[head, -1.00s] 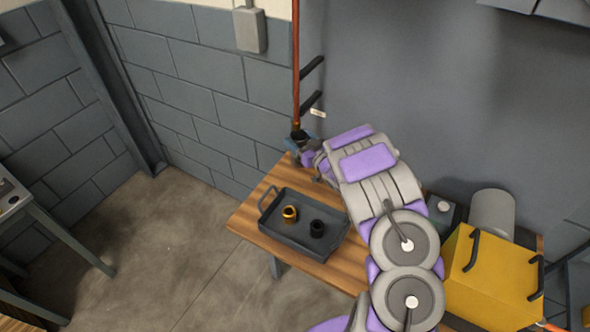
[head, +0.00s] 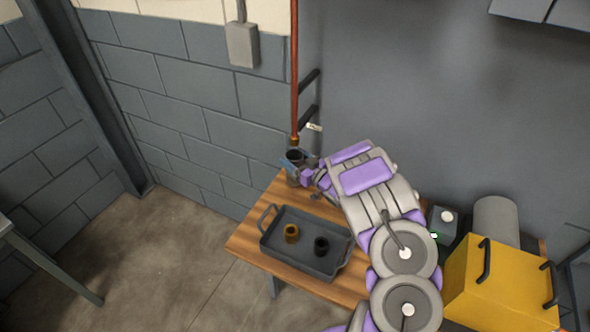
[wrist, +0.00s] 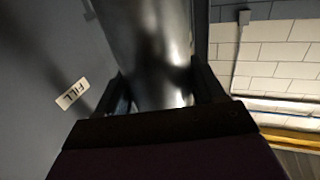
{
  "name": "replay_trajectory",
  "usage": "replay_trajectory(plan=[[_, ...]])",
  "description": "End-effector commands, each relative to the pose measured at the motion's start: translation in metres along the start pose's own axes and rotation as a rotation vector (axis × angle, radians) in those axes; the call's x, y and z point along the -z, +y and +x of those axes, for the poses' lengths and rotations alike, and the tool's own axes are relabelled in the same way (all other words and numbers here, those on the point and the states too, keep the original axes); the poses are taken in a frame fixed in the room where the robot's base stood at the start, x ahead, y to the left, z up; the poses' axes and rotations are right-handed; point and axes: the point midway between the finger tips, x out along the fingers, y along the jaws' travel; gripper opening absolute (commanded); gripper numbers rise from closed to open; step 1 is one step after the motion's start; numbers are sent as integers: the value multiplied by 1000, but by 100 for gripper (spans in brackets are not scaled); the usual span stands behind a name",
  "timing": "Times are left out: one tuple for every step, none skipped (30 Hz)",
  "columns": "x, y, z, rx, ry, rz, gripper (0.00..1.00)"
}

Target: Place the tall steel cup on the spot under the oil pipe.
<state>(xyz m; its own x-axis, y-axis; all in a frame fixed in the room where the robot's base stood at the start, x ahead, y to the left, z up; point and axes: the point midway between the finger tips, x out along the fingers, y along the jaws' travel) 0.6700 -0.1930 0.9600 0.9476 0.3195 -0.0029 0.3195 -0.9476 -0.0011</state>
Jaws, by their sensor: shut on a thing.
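The tall steel cup (wrist: 150,45) fills the upper middle of the wrist view, between the two fingers of my gripper (wrist: 158,95). My gripper is shut on it. In the head view the cup (head: 294,156) shows its dark open mouth and looks upright at the far left corner of the bench. My gripper (head: 300,170) is beside it there. The copper oil pipe (head: 294,80) comes down the wall and ends just above the cup's mouth. The cup's base and the spot under the pipe are hidden, so I cannot tell whether the cup touches the bench.
A dark tray (head: 285,258) on the wooden bench (head: 246,240) holds a brass cup (head: 291,233) and a black cup (head: 321,246). A yellow box (head: 500,285) stands at the right. A FILL label (wrist: 72,94) is on the wall.

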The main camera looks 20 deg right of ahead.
Motion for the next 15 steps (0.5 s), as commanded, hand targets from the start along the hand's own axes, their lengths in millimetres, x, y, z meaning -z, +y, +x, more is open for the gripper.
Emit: replay_trajectory(plan=[[-6, 0, 0, 0, 0, 2, 17], [-9, 0, 0, -1, 0, 3, 17], [-15, 1, -1, -1, 1, 5, 17], [-20, 2, -1, -1, 1, 6, 17], [-24, 3, -1, -1, 2, 6, 17], [-29, 4, -1, 0, 3, 5, 17], [-32, 4, -1, 1, 4, 4, 17], [-34, 4, -1, 0, 4, 4, 17], [-35, 4, -1, 0, 5, 3, 17], [-35, 4, -1, 0, 5, 3, 17], [-35, 5, -1, 0, 5, 3, 17], [-34, 4, -1, 0, 5, 3, 17], [-34, 4, -1, 0, 5, 2, 17], [-34, 4, -1, 0, 4, 2, 17], [-34, 4, -1, 0, 4, 2, 17]])
